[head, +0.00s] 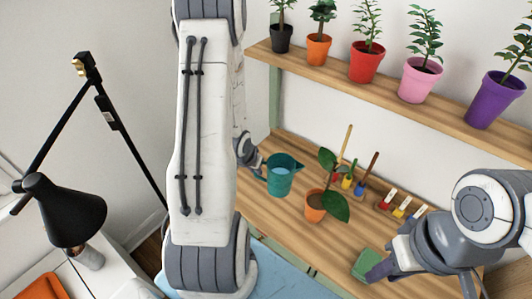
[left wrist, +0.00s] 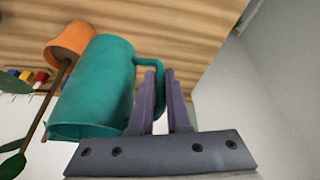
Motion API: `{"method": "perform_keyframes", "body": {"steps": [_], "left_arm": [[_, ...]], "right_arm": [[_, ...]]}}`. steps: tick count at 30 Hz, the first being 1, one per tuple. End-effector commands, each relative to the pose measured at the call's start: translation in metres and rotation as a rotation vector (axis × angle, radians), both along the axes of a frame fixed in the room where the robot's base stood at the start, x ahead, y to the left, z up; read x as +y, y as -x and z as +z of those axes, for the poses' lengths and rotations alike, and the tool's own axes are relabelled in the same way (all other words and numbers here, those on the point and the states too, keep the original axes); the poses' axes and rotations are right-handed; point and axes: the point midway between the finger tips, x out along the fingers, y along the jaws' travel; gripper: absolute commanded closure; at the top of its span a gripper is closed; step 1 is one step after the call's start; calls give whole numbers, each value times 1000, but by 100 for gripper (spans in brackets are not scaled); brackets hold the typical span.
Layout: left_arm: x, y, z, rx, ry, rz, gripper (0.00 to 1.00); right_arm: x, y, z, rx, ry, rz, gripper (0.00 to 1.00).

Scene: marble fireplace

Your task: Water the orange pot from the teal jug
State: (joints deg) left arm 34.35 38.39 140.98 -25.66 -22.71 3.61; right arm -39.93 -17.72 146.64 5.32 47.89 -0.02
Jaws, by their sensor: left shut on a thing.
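In the left wrist view the two fingers (left wrist: 159,100) close around the handle of the jug (left wrist: 95,85). The orange pot (head: 315,208), with a leafy plant, stands on the bench just right of the jug; it also shows in the left wrist view (left wrist: 70,40). My right gripper (head: 378,270) is by a green block at lower right; its jaw state is unclear.
The green block (head: 364,262) lies on the bench (head: 262,212). Small tools with coloured ends (head: 348,178) and several coloured tags (head: 402,206) are behind and right of the orange pot. An upper shelf (head: 398,98) holds several potted plants. A black lamp (head: 68,210) stands at left.

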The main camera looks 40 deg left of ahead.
Motion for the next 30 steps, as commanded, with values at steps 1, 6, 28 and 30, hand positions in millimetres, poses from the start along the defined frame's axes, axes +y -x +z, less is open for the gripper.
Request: {"method": "perform_keyframes", "body": {"steps": [1, 6, 28, 30], "left_arm": [[4, 3, 1, -2, 2, 8, 100], [2, 2, -10, -5, 3, 3, 100], [3, 2, -21, 60, -138, -2, 100], [3, 2, -28, 67, -156, 0, 100]], "right_arm": [[0, 0, 2, 0, 0, 0, 66], [0, 0, -8, 0, 0, -1, 66], [0, 0, -49, 0, 0, -2, 66], [0, 0, -49, 0, 0, -2, 66]]}}
